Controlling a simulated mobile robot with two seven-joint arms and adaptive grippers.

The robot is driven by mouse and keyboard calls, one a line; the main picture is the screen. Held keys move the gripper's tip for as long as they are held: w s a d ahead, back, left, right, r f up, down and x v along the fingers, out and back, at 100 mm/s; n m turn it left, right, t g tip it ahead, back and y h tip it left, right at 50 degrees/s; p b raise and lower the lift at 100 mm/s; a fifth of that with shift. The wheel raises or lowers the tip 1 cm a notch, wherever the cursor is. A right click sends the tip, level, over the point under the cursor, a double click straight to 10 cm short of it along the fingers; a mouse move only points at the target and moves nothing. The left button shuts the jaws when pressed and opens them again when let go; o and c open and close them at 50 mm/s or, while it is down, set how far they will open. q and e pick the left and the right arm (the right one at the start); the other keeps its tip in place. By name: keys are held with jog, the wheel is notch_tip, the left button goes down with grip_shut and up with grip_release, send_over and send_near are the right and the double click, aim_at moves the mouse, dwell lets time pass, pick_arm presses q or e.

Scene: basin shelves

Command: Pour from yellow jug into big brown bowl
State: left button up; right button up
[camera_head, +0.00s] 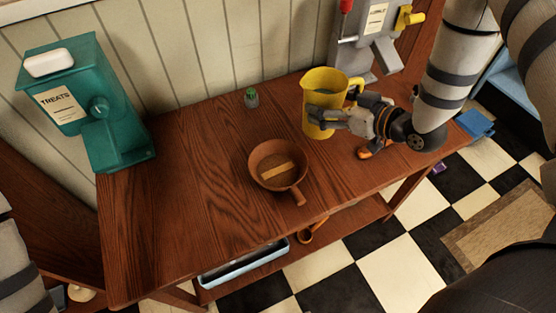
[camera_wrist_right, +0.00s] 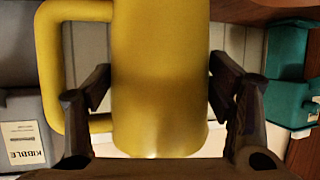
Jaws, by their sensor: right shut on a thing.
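My right gripper (camera_head: 328,118) is shut on the jug's body from the right. In the right wrist view, the jug (camera_wrist_right: 160,75) fills the middle between the two fingers, with its handle on the left. I cannot tell whether the jug's base touches the table. The brown bowl (camera_head: 258,157) is on the table, left of and nearer than the jug. It has a short handle, brown contents and a tan strip inside. My left gripper is out of view.
A teal treats dispenser (camera_head: 105,105) stands at the table's left end. A grey kibble dispenser (camera_head: 375,45) stands behind the jug. A small potted cactus (camera_head: 251,98) is near the wall. The wooden table (camera_head: 190,190) is clear around the bowl.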

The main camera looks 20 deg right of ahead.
jog(key=s, duration=0.1)
jog(key=s+f+n+y, duration=0.1)
jog(key=s, duration=0.1)
jog(key=s+a+f+n+y, duration=0.1)
jog(key=shift+s+g, duration=0.25)
jog(key=shift+g, duration=0.15)
jog(key=shift+a+n, duration=0.1)
jog(key=shift+n, duration=0.2)
jog(key=shift+s+a+r+n+h, duration=0.15)
jog(key=shift+a+r+n+h, duration=0.05)
jog(key=shift+a+n+h, duration=0.9)
jog(key=shift+s+a+r+n+h, duration=0.1)
jog(key=shift+a+r+n+h, duration=0.1)
jog(key=shift+a+n+h, duration=0.8)
jog(key=shift+d+f+n+h, duration=0.25)
jog(key=shift+f+n+h, duration=0.1)
jog(key=shift+n+h, duration=0.5)
dwell(1.5)
